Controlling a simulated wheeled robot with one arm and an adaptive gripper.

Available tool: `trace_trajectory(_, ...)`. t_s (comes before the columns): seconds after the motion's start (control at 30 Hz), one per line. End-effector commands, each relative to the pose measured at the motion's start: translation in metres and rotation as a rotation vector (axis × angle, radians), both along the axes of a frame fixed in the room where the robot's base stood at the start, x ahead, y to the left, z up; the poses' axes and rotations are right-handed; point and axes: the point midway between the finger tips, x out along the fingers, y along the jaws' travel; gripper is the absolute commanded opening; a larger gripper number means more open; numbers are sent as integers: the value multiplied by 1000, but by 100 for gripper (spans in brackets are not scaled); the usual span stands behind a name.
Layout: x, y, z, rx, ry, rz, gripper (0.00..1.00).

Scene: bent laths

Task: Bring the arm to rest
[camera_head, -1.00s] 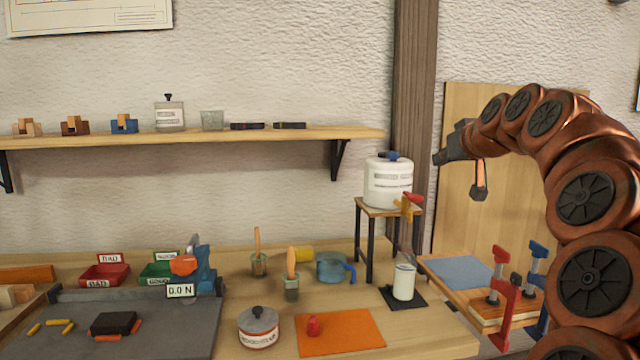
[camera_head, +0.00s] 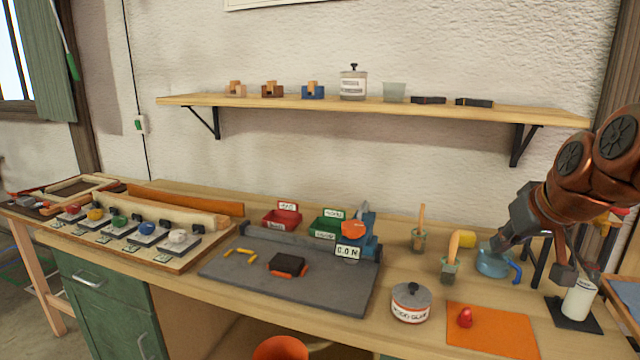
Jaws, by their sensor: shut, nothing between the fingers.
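My arm (camera_head: 580,180) comes in from the right edge of the head view, copper-coloured with dark round joint covers. My gripper (camera_head: 499,244) is a dark grey end pointing down and left. It is shut and empty. In the picture its tip overlaps the rim of a blue pot (camera_head: 493,264); I cannot tell whether they touch.
A grey board (camera_head: 330,290) with a force gauge lies mid-bench. A shelf (camera_head: 370,105) runs above. Open air lies between bench and shelf.

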Motion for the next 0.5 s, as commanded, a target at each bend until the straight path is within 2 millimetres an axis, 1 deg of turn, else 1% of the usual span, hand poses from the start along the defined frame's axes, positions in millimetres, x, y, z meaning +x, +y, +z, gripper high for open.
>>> trace_trajectory(0.03,-13,23,-10,2,58,27,0)
trace_trajectory(0.07,-21,34,-19,4,91,38,0)
trace_trajectory(0.1,-33,49,-31,6,138,52,0)
trace_trajectory(0.17,-53,68,-46,6,203,69,0)
trace_trajectory(0.2,-68,79,-58,4,250,77,0)
trace_trajectory(0.27,-89,94,-73,0,316,88,0)
trace_trajectory(0.3,-106,102,-84,-3,362,92,0)
trace_trajectory(0.33,-118,108,-91,-8,395,94,0)
trace_trajectory(0.37,-130,112,-98,-12,427,95,0)
trace_trajectory(0.4,-149,118,-108,-18,475,95,0)
trace_trajectory(0.47,-175,124,-120,-28,542,92,0)
trace_trajectory(0.5,-193,127,-129,-37,588,88,0)
